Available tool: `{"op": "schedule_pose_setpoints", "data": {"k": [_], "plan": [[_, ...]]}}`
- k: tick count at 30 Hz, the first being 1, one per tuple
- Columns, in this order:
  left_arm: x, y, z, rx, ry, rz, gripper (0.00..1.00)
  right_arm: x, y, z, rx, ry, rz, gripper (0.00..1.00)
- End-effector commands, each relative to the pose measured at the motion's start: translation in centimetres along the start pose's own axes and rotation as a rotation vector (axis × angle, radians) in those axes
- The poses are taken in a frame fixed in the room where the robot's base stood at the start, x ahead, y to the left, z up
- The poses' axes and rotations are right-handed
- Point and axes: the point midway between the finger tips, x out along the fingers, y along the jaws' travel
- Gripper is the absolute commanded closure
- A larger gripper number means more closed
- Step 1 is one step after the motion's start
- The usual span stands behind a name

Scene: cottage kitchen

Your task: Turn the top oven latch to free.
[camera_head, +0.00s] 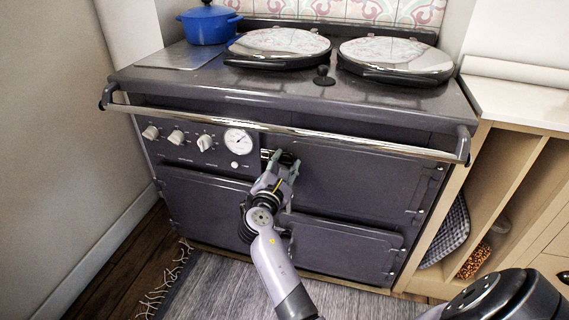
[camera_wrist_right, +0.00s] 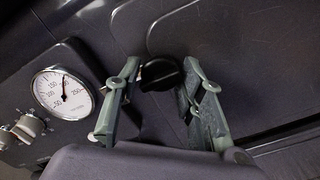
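The top oven door (camera_head: 352,178) is a dark grey panel below the stove's front rail, and it looks shut. My right gripper (camera_head: 281,163) is at its upper left corner, just right of the dial panel. In the right wrist view, a black rounded latch knob (camera_wrist_right: 159,73) lies between the two green-grey fingers of my right gripper (camera_wrist_right: 161,72). The fingers stand apart on either side of it, with what look like narrow gaps. In the head view the gripper hides most of the latch. My left gripper is not in view.
A chrome rail (camera_head: 310,132) runs across the stove front just above the gripper. The white gauge (camera_head: 238,141) and knobs (camera_head: 176,137) sit to the left. A lower oven door (camera_head: 340,248) is below. A blue pot (camera_head: 209,24) stands on the stove top.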

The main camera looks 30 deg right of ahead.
Motion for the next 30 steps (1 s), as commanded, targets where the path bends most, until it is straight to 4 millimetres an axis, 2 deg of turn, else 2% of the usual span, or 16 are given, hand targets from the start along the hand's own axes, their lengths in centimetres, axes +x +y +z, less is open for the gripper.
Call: {"op": "schedule_pose_setpoints", "data": {"k": [2,15,26,30], "plan": [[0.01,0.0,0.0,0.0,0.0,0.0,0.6,0.01,-0.01,0.0,0.0,0.0,0.0,0.72],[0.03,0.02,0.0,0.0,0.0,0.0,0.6,0.01,-0.02,0.0,0.0,0.0,0.0,1.0],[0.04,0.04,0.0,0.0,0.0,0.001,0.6,0.08,-0.07,0.04,0.002,0.0,0.0,1.0],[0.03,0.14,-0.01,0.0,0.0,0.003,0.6,0.66,-0.45,0.37,0.021,-0.001,0.0,1.0]]}}
